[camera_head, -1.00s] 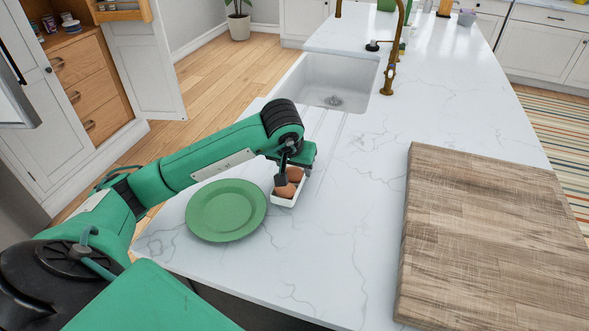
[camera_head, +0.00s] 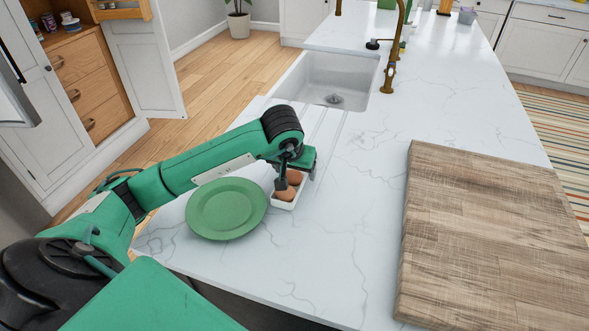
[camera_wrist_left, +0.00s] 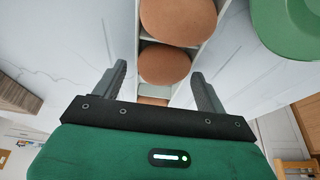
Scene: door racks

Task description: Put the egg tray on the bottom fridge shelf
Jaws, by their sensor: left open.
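The egg tray (camera_head: 287,205) is a small white tray with brown eggs, standing on the white marble counter beside a green plate. My left gripper (camera_head: 296,183) is above the tray, pointing down at its far end. In the left wrist view the fingers (camera_wrist_left: 160,85) are open, one on each side of the tray (camera_wrist_left: 198,50), with brown eggs (camera_wrist_left: 165,63) between and beyond them. I cannot tell whether the fingers touch the tray. My right gripper is not in view. No fridge shelf shows.
The green plate (camera_head: 227,208) lies just left of the tray. A thick wooden board (camera_head: 490,235) covers the right of the counter (camera_head: 345,230). A sink (camera_head: 330,78) with a brass tap (camera_head: 390,75) is beyond. The counter between tray and board is clear.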

